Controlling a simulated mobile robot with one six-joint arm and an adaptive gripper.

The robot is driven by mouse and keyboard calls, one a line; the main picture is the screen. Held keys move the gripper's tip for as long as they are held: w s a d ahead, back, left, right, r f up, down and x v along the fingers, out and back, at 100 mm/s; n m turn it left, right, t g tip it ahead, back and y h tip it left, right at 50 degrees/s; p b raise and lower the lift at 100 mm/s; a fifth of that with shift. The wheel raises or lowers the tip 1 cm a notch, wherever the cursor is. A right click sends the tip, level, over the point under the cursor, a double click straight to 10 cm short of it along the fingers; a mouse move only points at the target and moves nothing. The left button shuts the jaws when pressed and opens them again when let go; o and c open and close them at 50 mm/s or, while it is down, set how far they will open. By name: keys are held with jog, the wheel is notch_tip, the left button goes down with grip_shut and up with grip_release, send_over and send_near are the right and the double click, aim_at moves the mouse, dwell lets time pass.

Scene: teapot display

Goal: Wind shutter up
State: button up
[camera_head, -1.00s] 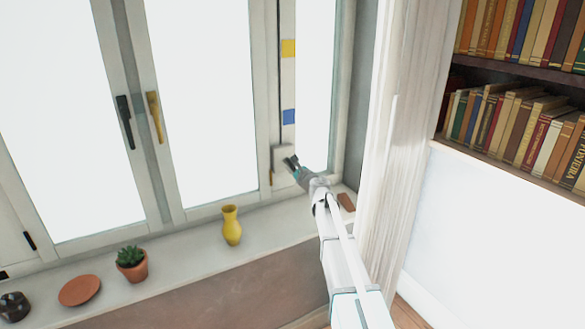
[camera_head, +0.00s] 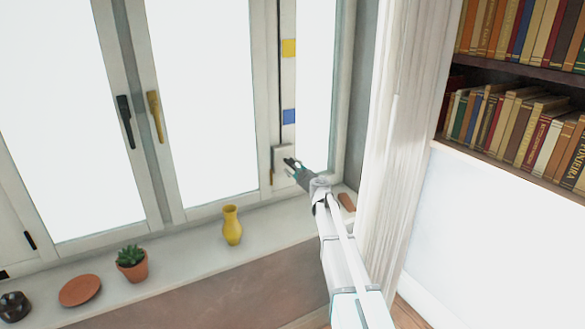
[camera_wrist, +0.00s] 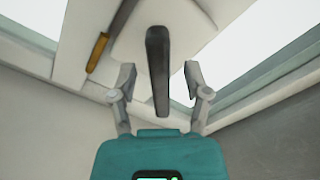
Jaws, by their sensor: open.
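A white winder box (camera_head: 281,154) is fixed low on the window frame at the right, with a thin dark line running up from it past a yellow marker (camera_head: 288,48) and a blue marker (camera_head: 288,116). In the wrist view, the box (camera_wrist: 205,22) carries a dark crank handle (camera_wrist: 157,60) that points toward me. My gripper (camera_head: 292,165) is at the box. In the wrist view, my gripper (camera_wrist: 160,82) is open, with one finger on each side of the handle and visible gaps between. The shutter itself cannot be made out.
A yellow vase (camera_head: 232,225), a potted succulent (camera_head: 132,264), a terracotta saucer (camera_head: 80,290) and a dark pot (camera_head: 14,306) stand on the sill. A small brown object (camera_head: 347,201) lies right of my arm.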

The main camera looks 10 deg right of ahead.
jog(key=v, duration=1.2)
dwell(0.3)
jog(key=shift+n, duration=0.3)
jog(key=n, duration=2.8)
jog(key=shift+w+f+n, duration=0.1)
jog(key=shift+w+n, duration=0.2)
